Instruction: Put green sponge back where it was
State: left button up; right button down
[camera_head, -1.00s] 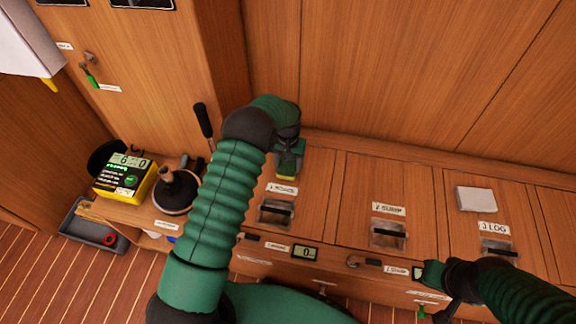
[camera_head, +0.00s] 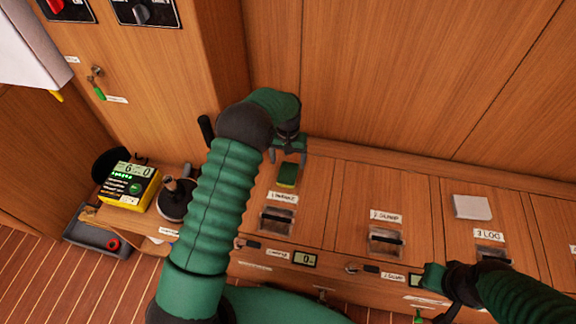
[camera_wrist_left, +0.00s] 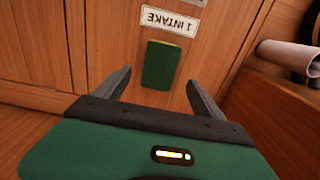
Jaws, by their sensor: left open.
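The green sponge (camera_head: 287,175), with a yellow layer, lies on the wooden bench top behind the label marked 1 INTAKE (camera_head: 284,198). It also shows in the left wrist view (camera_wrist_left: 160,65), beside the same label. My left gripper (camera_head: 288,163) is open just behind the sponge. In the left wrist view its two fingers (camera_wrist_left: 158,88) are spread wide, with the sponge beyond the tips and nothing held. My right gripper (camera_head: 436,287) is at the bench's front edge on the right; its fingers do not show clearly.
Latch recesses (camera_head: 277,220) line the bench lids. A white pad (camera_head: 472,207) lies by the 3 LOG label. On the left stand a yellow meter (camera_head: 129,186) and a dark round-based object (camera_head: 175,201). A wooden wall rises behind the bench.

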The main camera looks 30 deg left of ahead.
pick_arm(q)
notch_tip(320, 180, up, 4)
jog(key=shift+r+p, duration=0.2)
jog(key=shift+p, duration=0.3)
